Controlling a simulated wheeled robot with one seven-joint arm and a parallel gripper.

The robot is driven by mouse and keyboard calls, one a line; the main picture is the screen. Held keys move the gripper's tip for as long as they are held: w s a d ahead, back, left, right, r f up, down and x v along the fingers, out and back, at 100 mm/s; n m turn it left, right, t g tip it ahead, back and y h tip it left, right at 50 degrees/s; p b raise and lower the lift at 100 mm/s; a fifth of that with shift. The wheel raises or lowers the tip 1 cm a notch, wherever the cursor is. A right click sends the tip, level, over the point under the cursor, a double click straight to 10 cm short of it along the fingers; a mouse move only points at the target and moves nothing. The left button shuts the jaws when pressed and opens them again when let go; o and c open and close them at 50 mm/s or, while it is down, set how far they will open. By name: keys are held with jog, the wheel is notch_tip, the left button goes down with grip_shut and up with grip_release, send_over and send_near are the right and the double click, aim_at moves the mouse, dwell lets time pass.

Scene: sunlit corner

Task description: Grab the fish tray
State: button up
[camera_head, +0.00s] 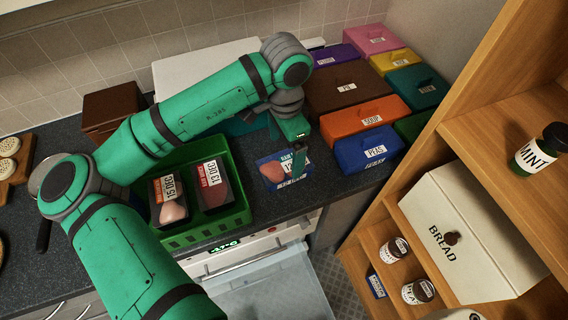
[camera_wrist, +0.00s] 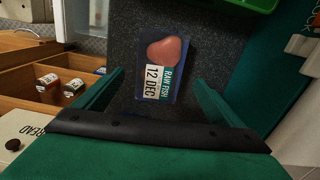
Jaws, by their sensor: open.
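The fish tray (camera_wrist: 163,88) is a small dark blue tray with a pink piece of fish and a label reading "RAW FISH 12 DEC". It lies on the dark speckled counter, and in the head view the fish tray (camera_head: 270,172) is partly covered by my gripper. My gripper (camera_head: 298,160) is above the tray at its right side in the head view. In the wrist view my gripper (camera_wrist: 155,90) is open, with the tray between its two green fingers and a little beyond them. I cannot tell whether a finger touches the tray.
A green crate (camera_head: 205,232) with two meat trays stands left of the fish tray. Labelled boxes, including a blue one (camera_head: 368,150) and an orange one (camera_head: 365,115), stand to the right. A wooden shelf (camera_head: 470,125) rises at right.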

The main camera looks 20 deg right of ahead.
aim_at(285, 164)
jog(key=shift+w+f, duration=0.2)
jog(key=shift+f, duration=0.9)
jog(key=shift+s+a+f, duration=0.1)
jog(key=shift+a+f, duration=0.05)
jog(key=shift+f, duration=0.2)
jog(key=shift+s+f, duration=0.2)
jog(key=shift+f, duration=1.95)
jog(key=c, duration=1.4)
jog(key=shift+w, duration=0.1)
jog(key=shift+r, duration=0.15)
